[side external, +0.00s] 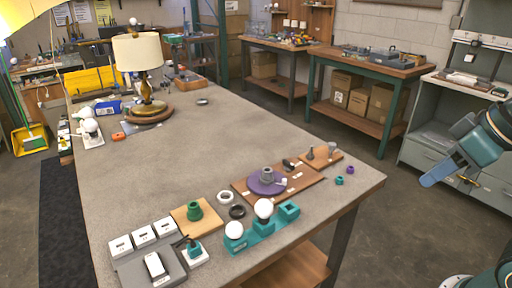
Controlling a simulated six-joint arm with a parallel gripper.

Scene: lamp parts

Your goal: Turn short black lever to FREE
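A short black lever (288,163) sits near the back edge of a long brown board (308,180), beside a purple disc (266,182) with a grey hub on top. Small white labels lie on the board near the disc, but their lettering is too small to read, so I cannot tell which mark the lever points to. My gripper (432,178) is at the right, out past the table's edge and well apart from the lever. One blue finger shows; the other is not clear, so its opening cannot be told. Nothing is seen held in it.
A smaller wooden board with grey posts (322,158) stands just behind. A teal holder (262,232) with white bulbs stands in front, and small teal and purple rings (350,170) lie to the right. A brass lamp (146,80) stands farther back. The table's middle is clear.

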